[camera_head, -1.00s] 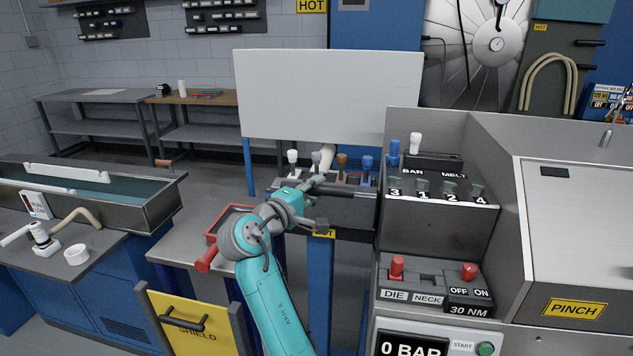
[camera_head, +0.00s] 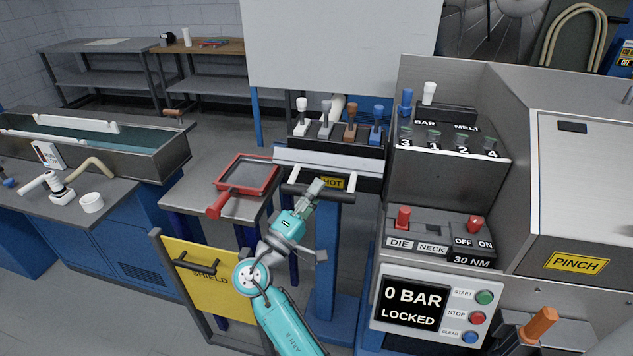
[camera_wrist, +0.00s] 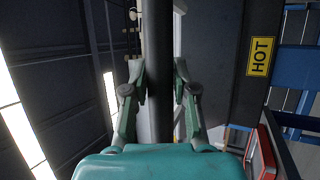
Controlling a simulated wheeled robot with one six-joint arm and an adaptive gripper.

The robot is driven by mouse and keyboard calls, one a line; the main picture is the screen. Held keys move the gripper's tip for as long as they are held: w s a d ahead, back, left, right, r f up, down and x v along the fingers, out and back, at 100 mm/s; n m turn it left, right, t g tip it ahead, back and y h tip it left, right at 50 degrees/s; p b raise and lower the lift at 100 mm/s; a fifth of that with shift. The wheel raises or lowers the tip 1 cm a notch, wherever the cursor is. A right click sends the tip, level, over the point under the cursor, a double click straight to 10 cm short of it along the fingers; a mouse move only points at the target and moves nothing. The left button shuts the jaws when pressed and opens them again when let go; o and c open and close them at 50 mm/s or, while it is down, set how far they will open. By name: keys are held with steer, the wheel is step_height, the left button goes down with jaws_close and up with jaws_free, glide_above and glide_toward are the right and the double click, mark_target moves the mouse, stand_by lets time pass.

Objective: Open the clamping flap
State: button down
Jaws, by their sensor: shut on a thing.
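The clamping flap (camera_head: 345,166) shows as a pale metal panel below the row of levers on the narrow machine head. Its black handle bar (camera_head: 338,195) runs across the front on two pale arms, beside the yellow HOT label (camera_head: 332,183). My gripper (camera_head: 312,189) is shut on the left part of this bar. In the wrist view, the dark bar (camera_wrist: 157,30) runs lengthwise between the two fingers of my gripper (camera_wrist: 159,80). The flap stands swung out and down toward me; its exact angle is hard to tell.
Levers with white, grey, brown and blue knobs (camera_head: 350,125) stand behind the flap. A red-rimmed tray (camera_head: 246,158) lies on a table at left. The yellow shield panel (camera_head: 208,268) is below it. The control cabinet (camera_head: 405,272) at right reads "0 BAR LOCKED".

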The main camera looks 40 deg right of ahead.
steer(key=shift+f, duration=0.4)
steer(key=c, duration=0.9)
jaws_free()
steer(key=shift+a, duration=0.1)
steer(key=v, duration=1.2)
